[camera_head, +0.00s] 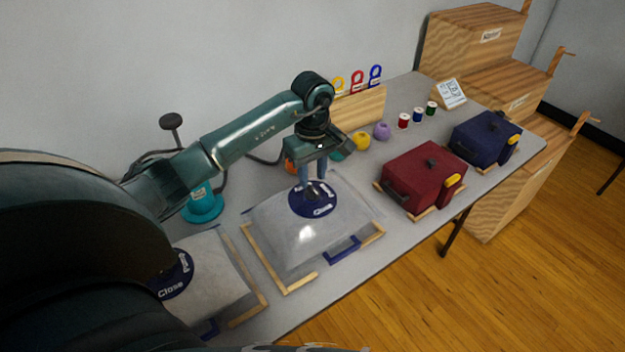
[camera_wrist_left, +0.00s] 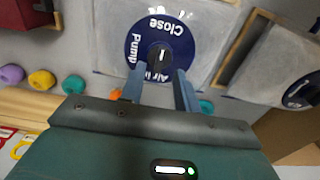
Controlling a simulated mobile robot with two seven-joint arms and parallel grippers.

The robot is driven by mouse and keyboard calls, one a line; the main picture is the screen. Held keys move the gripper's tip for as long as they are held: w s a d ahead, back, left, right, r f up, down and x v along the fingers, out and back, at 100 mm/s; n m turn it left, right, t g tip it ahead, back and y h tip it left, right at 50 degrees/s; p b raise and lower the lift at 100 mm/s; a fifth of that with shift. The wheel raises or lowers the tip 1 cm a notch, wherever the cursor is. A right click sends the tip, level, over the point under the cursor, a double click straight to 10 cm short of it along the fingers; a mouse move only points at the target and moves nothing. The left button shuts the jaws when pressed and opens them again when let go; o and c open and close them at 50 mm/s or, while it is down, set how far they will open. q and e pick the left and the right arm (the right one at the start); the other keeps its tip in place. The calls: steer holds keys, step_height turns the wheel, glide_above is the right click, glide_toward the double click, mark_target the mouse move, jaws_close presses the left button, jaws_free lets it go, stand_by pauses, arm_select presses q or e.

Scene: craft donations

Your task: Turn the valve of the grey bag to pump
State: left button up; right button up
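A puffed, pale grey bag (camera_head: 290,235) lies in a wooden frame at the table's middle. Its round dark blue valve dial (camera_head: 313,200) also shows in the wrist view (camera_wrist_left: 190,35), with the words Close, Pump and Air in. A dark knob (camera_wrist_left: 160,57) with a short white mark sits at the dial's centre; which word the mark indicates is unclear. My left gripper (camera_head: 314,182) points down at the dial. Its fingers (camera_wrist_left: 160,78) are apart, with the knob at or just beyond their tips; contact cannot be told. My right gripper is out of view.
A second pale bag (camera_head: 215,275) with a blue dial (camera_head: 177,276) lies at the left, partly behind my arm. A red case (camera_head: 422,175) and a navy case (camera_head: 484,138) stand to the right. Yarn balls (camera_head: 381,131) and thread spools (camera_head: 404,121) line the back.

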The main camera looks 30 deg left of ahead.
mark_target(312, 188)
arm_select(q)
steer(key=shift+f, duration=1.7)
jaws_close()
